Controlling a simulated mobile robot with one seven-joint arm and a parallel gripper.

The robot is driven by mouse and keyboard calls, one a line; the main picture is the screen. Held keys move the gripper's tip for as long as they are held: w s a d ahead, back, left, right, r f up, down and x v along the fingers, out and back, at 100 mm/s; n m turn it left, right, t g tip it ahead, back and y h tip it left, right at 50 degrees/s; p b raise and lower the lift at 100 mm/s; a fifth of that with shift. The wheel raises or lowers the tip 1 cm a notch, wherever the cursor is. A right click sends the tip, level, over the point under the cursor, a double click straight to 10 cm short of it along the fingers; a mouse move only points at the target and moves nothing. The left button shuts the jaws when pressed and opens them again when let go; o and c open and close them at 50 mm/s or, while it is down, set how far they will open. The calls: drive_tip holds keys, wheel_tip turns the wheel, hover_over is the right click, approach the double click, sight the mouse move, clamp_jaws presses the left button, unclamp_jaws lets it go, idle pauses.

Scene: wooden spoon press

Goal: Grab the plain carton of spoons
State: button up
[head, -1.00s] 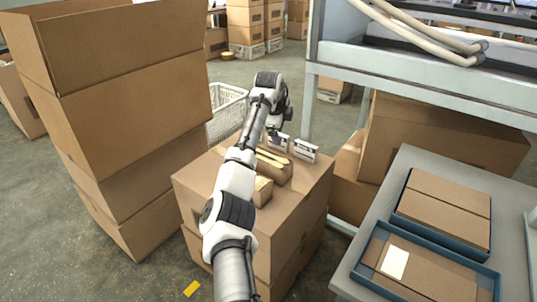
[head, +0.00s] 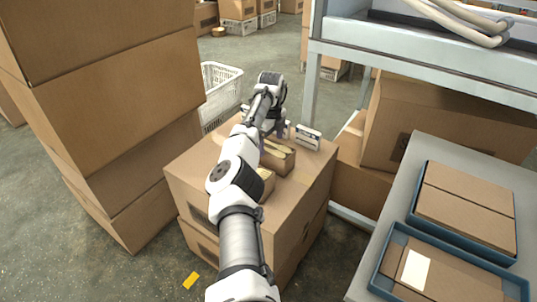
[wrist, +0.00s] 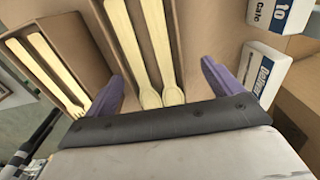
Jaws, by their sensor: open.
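My gripper (wrist: 163,76) is open, its two purple fingers showing in the wrist view. Between and beyond them is a plain brown carton (wrist: 177,45) holding long pale wooden spoons (wrist: 150,60), bowls toward the gripper. I cannot tell how deep the fingers reach beside its walls. In the head view this carton (head: 283,163) stands on a large box, partly hidden by my arm, with my gripper (head: 275,132) at its far end. A second brown carton (wrist: 78,40) with pale wooden cutlery, one piece fork-like, lies to the left in the wrist view.
The large box (head: 222,205) supports everything. Tall stacked boxes (head: 120,110) rise left. A grey table (head: 428,150) with blue trays and a metal rack (head: 430,62) stand right.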

drive_tip(key=f, duration=0.4)
drive_tip(key=shift+s+a+f, duration=0.25)
drive_tip(key=shift+a+f, duration=0.15)
drive_tip(key=shift+f, duration=0.5)
drive_tip(key=c, duration=1.1)
drive_tip(key=shift+c, duration=0.7)
drive_tip(key=shift+r, duration=0.2)
